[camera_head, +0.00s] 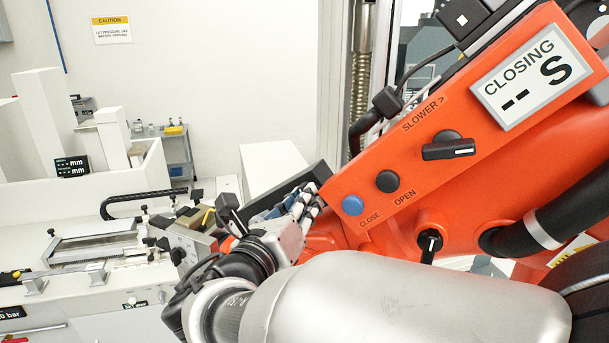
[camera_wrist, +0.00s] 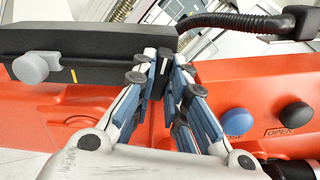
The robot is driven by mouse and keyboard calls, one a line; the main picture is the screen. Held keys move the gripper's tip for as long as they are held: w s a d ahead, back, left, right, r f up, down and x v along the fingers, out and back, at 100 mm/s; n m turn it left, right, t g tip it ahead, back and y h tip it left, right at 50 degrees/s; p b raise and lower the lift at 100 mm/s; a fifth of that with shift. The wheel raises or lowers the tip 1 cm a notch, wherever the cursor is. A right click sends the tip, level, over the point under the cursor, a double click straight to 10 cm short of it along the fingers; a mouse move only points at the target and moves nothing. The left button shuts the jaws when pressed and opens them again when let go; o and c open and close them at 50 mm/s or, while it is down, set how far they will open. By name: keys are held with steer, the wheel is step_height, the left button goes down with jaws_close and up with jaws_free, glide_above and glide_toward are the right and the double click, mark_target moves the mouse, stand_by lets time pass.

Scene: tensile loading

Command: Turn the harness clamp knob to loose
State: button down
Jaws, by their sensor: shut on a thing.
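My gripper (camera_wrist: 165,75) is shut on a small black knob with a white line, which I take as the harness clamp knob (camera_wrist: 164,82). The knob sits between the blue-and-grey fingertips, at the side of a long dark box (camera_wrist: 100,57) on the orange housing. How far the knob is turned is hard to tell. In the head view my gripper (camera_head: 308,206) reaches to the same dark box (camera_head: 318,176), beside the orange housing (camera_head: 360,180); the knob is hidden there by the fingers.
A grey knob (camera_wrist: 31,68) and a yellow mark sit on the dark box. A blue button (camera_head: 352,205), a black button (camera_head: 387,181), a black selector (camera_head: 449,149) and a display reading CLOSING (camera_head: 535,77) are on the housing. A black cable (camera_wrist: 235,20) runs above.

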steer(key=c, duration=1.6)
jaws_free()
steer(key=v, duration=0.8)
